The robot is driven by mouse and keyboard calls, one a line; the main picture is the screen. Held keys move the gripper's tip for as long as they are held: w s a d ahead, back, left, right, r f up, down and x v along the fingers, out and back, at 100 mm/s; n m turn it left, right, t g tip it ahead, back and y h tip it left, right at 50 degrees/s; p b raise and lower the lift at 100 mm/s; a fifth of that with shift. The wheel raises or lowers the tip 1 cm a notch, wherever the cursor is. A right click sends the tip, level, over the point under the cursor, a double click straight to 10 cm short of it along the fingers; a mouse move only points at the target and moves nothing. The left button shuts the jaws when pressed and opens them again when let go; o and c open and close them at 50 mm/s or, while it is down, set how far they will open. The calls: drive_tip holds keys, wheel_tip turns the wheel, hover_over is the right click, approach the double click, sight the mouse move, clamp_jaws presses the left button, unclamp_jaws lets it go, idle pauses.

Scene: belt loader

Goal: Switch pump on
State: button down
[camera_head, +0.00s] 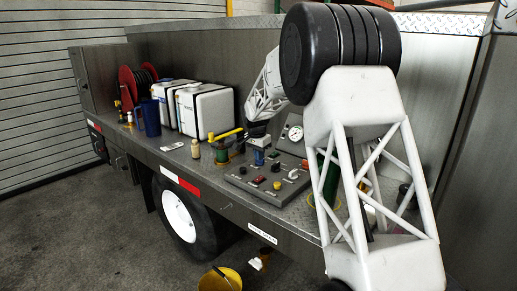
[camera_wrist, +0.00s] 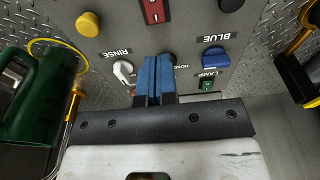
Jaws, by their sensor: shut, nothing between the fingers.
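The grey control panel (camera_head: 285,190) lies on the truck deck and fills the top of the wrist view (camera_wrist: 190,30). No label reading pump is legible. A red rocker switch (camera_wrist: 153,11) is cut by the top edge there. A white knob (camera_wrist: 123,71) is by the label RINSE, a blue switch (camera_wrist: 215,58) by BLUE, and a green rocker (camera_wrist: 207,85) by LAMP. My gripper (camera_wrist: 155,60) is shut and empty, its blue fingers over the panel between RINSE and LAMP, partly hiding a dark button. It also shows over the panel in the head view (camera_head: 259,157).
A yellow button (camera_wrist: 88,24) is on the panel. A green container (camera_wrist: 25,110) stands beside it. On the deck are a yellow-handled valve (camera_head: 226,135), white canisters (camera_head: 205,110), a blue jug (camera_head: 150,118) and a small bottle (camera_head: 195,148). A gauge (camera_head: 295,133) stands behind the panel.

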sight(261, 176)
drive_tip(key=f, duration=0.8)
drive_tip(key=shift+w+d, duration=0.4)
